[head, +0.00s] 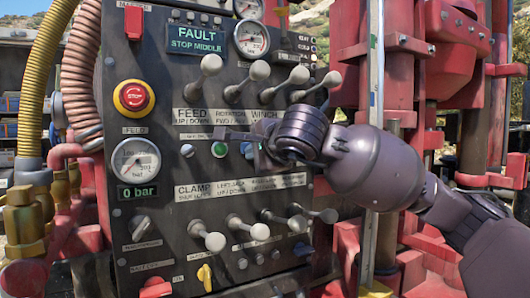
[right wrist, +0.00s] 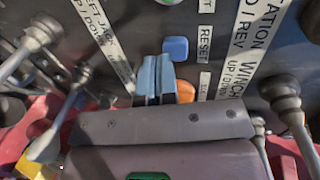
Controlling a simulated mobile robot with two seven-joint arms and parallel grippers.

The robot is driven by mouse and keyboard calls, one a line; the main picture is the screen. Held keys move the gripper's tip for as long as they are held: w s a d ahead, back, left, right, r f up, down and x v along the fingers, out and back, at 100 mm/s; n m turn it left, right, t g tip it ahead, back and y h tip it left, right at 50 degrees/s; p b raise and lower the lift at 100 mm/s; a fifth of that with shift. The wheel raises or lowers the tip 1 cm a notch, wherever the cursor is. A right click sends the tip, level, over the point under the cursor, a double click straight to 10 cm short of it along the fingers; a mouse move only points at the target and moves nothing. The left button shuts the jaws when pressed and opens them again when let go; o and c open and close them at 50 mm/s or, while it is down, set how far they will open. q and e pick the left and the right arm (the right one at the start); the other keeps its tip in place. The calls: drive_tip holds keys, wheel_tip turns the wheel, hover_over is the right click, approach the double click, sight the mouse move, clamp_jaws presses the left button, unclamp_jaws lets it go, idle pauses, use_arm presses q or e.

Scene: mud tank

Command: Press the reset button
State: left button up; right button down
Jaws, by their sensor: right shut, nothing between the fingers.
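The reset button is a blue square button (right wrist: 175,48) on the dark control panel, with a RESET label beside it in the right wrist view. In the head view a bit of blue (head: 247,149) shows just left of my right gripper (head: 262,155), which covers part of that button row. In the right wrist view the right gripper (right wrist: 155,78) has its two fingers together, with nothing between them. The fingertips appear just below and left of the blue button; whether they touch the panel cannot be told. My left gripper is not in view.
An orange button (right wrist: 186,90) is partly hidden behind the fingers. A green button (head: 219,149) lies left of the gripper. Several levers stick out above and below the row. A red stop button (head: 134,95) is on the left. The display (head: 197,38) reads FAULT STOP MIDDLE.

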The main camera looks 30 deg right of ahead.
drive_tip(key=shift+w, duration=0.45)
